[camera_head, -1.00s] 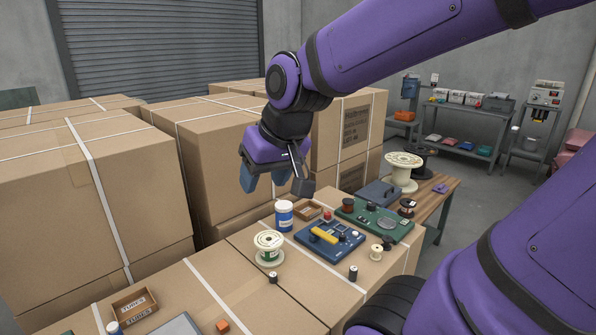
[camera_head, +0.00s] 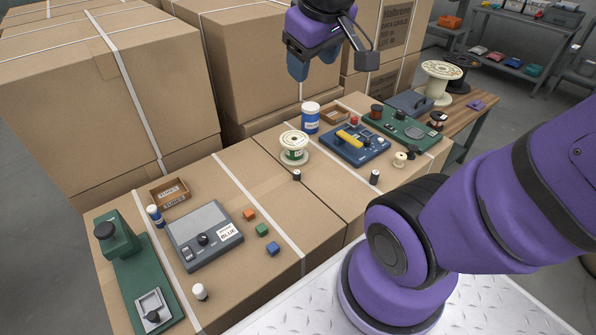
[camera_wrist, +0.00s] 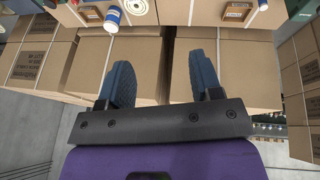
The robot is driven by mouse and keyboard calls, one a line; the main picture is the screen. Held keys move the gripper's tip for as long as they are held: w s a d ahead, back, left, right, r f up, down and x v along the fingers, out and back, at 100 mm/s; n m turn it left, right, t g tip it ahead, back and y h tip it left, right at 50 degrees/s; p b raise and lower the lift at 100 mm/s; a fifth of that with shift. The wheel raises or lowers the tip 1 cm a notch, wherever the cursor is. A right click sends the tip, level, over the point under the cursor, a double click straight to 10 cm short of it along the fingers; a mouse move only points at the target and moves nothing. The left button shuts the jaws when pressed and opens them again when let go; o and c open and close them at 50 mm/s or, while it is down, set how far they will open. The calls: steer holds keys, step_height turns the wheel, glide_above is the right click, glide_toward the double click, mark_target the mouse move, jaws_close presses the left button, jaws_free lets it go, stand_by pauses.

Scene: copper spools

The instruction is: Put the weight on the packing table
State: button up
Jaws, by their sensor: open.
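My gripper (camera_head: 315,66) is open and empty, in the air above and behind the blue jar. Its two blue fingers stand apart in the wrist view (camera_wrist: 160,62), with cartons beyond them. I cannot tell for sure which object is the weight. Two small dark cylinders with pale tops, one (camera_head: 297,175) in front of the white spool and one (camera_head: 375,177) in front of the blue board, stand on the cardboard top. The wooden table (camera_head: 470,118) at the back right carries spools; I cannot tell whether it is the packing table. My gripper touches none of these.
The blue jar (camera_head: 310,118), white spool (camera_head: 294,147), blue board (camera_head: 355,145) and green board (camera_head: 400,130) crowd the middle. A grey device (camera_head: 203,235) and a green stand (camera_head: 138,275) sit at the left front. Tall cartons (camera_head: 110,80) stand behind. Bare cardboard lies around the colored cubes.

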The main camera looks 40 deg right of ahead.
steer(key=w+d+f+n+g, duration=0.2)
steer(key=w+d+f, duration=0.2)
steer(key=w+f, duration=0.3)
steer(key=n+y, duration=0.5)
steer(key=n, duration=0.1)
glide_above(297, 172)
steer(key=s+d, duration=0.1)
steer(key=shift+t, duration=0.4)
step_height(297, 172, down, 35)
steer(key=shift+d, duration=0.15)
steer(key=shift+s+d+x, duration=0.15)
steer(key=shift+s+x, duration=0.05)
steer(key=shift+x, duration=1.2)
steer(key=shift+s+d+x, duration=0.1)
steer(key=shift+s+x, duration=0.05)
steer(key=shift+x, duration=1.25)
steer(key=shift+f, duration=0.2)
